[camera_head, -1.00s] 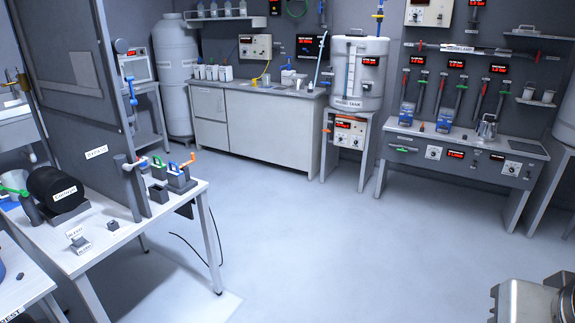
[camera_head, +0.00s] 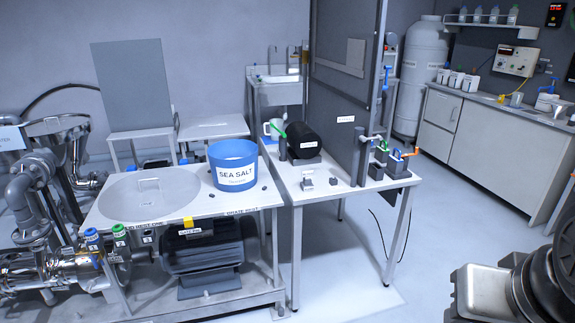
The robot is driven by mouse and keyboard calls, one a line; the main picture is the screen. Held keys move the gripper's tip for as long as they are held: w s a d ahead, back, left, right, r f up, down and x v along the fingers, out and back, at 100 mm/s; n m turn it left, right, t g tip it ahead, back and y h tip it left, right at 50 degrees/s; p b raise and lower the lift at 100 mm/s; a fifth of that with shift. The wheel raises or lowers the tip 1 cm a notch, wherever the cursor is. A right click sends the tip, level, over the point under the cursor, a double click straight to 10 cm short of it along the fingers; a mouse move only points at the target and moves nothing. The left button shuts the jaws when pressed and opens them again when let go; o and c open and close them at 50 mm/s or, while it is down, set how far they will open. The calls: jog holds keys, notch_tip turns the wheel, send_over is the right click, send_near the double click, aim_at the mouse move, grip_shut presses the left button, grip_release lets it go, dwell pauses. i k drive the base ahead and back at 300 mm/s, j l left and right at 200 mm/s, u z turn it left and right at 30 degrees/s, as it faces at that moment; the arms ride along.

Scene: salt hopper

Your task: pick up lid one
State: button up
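The stand's front edge carries small lettering that seems to read "lid rest one" below the lid. I cannot read a name on the lid itself. A part of my arm shows at the bottom right. My gripper is not in view.
A blue "SEA SALT" tub (camera_head: 233,165) stands right of the lid. A motor (camera_head: 205,255) and metal pipework (camera_head: 30,215) sit below and left. A white table (camera_head: 330,182) with a black cylinder (camera_head: 312,140) adjoins. The floor at right (camera_head: 450,215) is clear.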

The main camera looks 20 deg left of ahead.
aim_at(156, 193)
jog(key=u, duration=0.4)
jog(key=k+u, duration=0.1)
jog(key=u, duration=0.35)
jog(key=j+u, duration=0.15)
jog(key=u, duration=0.25)
jog(key=k+u, duration=0.1)
jog(key=u, duration=0.35)
